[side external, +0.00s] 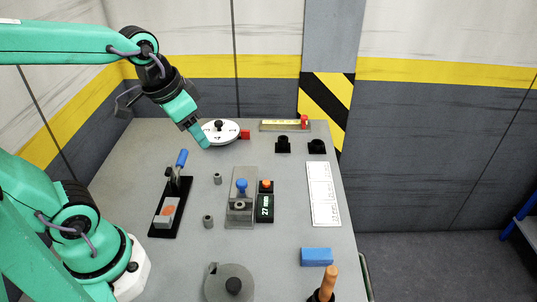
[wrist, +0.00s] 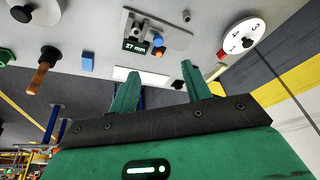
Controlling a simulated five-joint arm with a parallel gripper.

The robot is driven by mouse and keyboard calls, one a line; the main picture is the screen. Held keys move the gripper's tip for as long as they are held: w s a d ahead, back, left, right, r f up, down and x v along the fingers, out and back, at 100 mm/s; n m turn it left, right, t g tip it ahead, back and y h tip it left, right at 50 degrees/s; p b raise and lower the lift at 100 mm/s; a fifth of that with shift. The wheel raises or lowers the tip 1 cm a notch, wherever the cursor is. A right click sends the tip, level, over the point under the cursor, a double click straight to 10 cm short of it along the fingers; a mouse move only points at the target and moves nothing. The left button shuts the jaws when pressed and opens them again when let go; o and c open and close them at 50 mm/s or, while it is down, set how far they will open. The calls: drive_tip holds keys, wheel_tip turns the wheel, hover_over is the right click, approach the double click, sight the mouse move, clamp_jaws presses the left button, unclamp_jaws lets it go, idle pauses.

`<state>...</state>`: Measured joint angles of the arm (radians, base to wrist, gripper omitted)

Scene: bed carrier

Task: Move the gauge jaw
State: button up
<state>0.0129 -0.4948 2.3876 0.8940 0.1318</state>
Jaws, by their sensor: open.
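The gauge is a grey plate (side external: 238,215) with a blue-knobbed jaw (side external: 241,187) and a round grey part on it. A black display box (side external: 265,208) reading 27 mm, with an orange button, sits at its right side. In the wrist view the plate (wrist: 172,32), the blue knob (wrist: 158,39) and the display (wrist: 135,47) show beyond my fingers. My gripper (side external: 204,142) is beside the white dial at the back, well apart from the gauge. In the wrist view my gripper (wrist: 160,68) is open, with nothing between its fingers.
A white numbered dial (side external: 221,132) with a red block stands at the back. A yellow scale (side external: 285,125) lies behind black holders (side external: 283,145). A blue-handled clamp (side external: 172,205) is left, a white card (side external: 322,194) right. A blue block (side external: 316,257) and orange-handled tool (side external: 328,283) are in front.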

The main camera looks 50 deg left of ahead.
drive_tip(key=w+f+m+g, duration=0.2)
drive_tip(key=w+f, duration=0.2)
drive_tip(key=w, duration=0.1)
drive_tip(key=m+g, duration=0.2)
approach(242, 182)
drive_tip(key=shift+s, duration=0.1)
drive_tip(key=shift+f, duration=0.3)
drive_tip(key=shift+f, duration=0.15)
drive_tip(key=shift+f, duration=3.75)
